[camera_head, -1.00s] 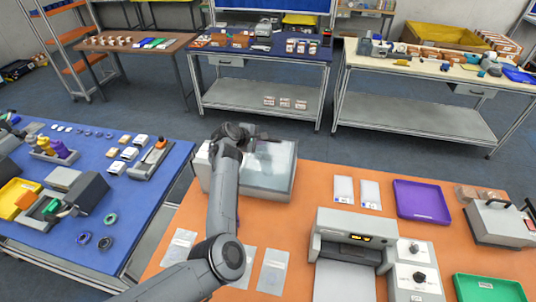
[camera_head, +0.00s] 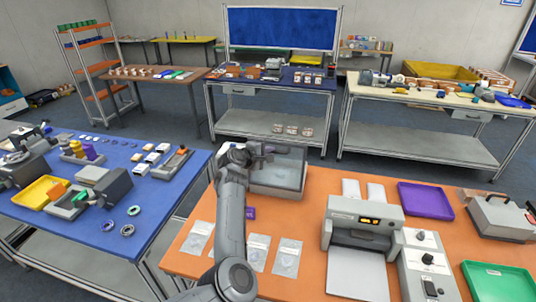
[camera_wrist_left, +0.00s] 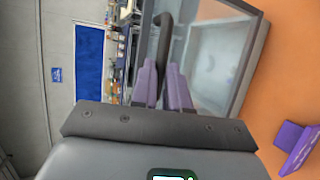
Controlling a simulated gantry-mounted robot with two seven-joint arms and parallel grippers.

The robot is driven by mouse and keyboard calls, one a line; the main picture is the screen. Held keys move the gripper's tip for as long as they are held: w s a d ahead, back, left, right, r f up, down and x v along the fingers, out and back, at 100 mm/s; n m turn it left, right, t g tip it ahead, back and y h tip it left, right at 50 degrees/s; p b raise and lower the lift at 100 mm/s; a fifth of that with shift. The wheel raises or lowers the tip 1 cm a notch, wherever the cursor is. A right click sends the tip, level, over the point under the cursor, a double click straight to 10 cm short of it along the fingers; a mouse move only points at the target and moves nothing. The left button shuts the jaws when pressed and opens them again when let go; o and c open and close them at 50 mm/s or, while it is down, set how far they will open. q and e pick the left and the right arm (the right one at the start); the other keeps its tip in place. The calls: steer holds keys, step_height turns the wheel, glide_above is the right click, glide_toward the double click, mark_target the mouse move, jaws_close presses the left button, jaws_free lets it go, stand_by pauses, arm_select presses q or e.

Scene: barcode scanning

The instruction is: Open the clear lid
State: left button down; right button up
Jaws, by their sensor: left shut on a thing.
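The box with the clear lid (camera_head: 283,178) stands at the back left of the orange table, partly behind my left arm. In the left wrist view its clear pane (camera_wrist_left: 212,65) shows a pale inside. My left gripper (camera_head: 262,150) is at the top of the box. In the left wrist view its two purple fingers (camera_wrist_left: 164,82) are shut on the dark curved handle (camera_wrist_left: 163,35) of the lid. The arm and gripper hide part of the lid in the head view, so I cannot tell its exact angle. My right gripper is not in view.
A grey sealer-like machine (camera_head: 362,226) stands right of the box. Clear pouches (camera_head: 288,256) lie in front. A small purple object (camera_head: 250,212) lies beside my arm. A purple tray (camera_head: 425,200) and green tray (camera_head: 497,281) lie right. The blue table (camera_head: 70,215) is left.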

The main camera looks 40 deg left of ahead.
arm_select(q)
steer(key=shift+s+d+f, duration=0.15)
steer(key=shift+f, duration=0.45)
steer(key=shift+s+d+f, duration=0.1)
steer(key=shift+s+f, duration=0.05)
steer(key=shift+f, duration=0.45)
steer(key=c, duration=1.4)
jaws_free()
steer(key=shift+o, duration=1.4)
steer(key=shift+s+d+f, duration=0.1)
steer(key=shift+s+f, duration=0.05)
steer(key=shift+s, duration=0.05)
steer(key=shift+w+r, duration=0.1)
steer(key=shift+r, duration=0.2)
steer(key=shift+r, duration=0.15)
steer(key=v, duration=1)
steer(key=shift+s+b, duration=0.3)
steer(key=shift+s, duration=0.05)
